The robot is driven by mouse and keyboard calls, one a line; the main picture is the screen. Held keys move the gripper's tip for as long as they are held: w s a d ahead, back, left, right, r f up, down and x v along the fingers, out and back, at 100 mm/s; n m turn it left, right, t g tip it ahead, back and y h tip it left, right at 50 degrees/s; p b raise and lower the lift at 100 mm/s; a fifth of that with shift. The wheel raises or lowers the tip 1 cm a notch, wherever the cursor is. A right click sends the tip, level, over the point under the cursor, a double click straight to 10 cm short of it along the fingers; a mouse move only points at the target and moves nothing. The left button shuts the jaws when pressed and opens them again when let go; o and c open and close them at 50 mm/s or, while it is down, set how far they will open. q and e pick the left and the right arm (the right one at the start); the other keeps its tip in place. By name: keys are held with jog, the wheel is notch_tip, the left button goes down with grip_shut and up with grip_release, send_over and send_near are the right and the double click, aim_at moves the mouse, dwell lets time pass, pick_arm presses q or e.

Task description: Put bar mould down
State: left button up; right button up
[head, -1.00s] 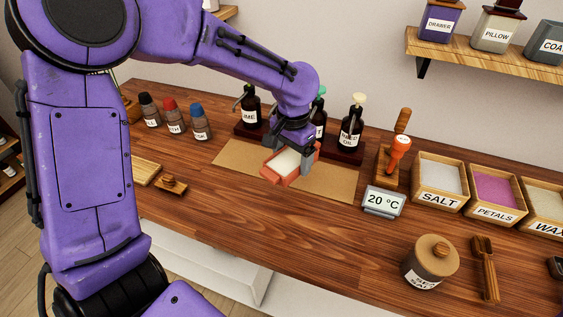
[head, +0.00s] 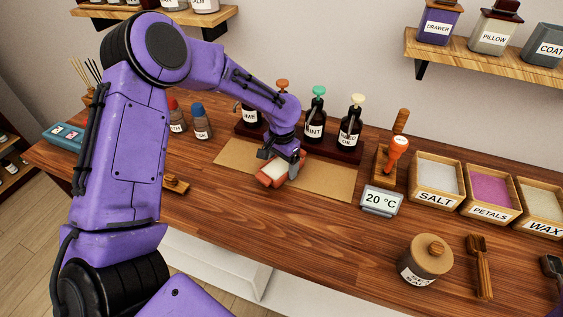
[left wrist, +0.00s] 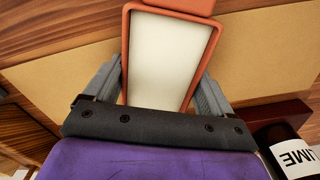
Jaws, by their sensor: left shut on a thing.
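The bar mould is a coral-orange rectangular tray with a pale cream filling. In the head view the bar mould (head: 270,177) is at the left-middle of the brown mat (head: 325,180), partly hidden by my gripper. In the left wrist view the bar mould (left wrist: 172,57) lies between the two grey fingers. My left gripper (head: 279,168) is shut on it across its sides; the gripper also shows in the left wrist view (left wrist: 165,90). The mould looks level and low over the mat; I cannot tell whether it touches. My right gripper is not in view.
Behind the mat, pump bottles (head: 315,115) stand in a dark rack (head: 350,152). A temperature display (head: 381,201) and a stamp on a stand (head: 397,150) are to the right. Boxes of salt (head: 436,180) and petals (head: 489,196) stand further right. The mat's right part is clear.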

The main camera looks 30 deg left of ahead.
aim_at(282, 170)
pick_arm(q)
jog(key=o, duration=1.1)
jog(key=shift+f, duration=0.1)
notch_tip(282, 170, up, 12)
jog(key=b, duration=0.1)
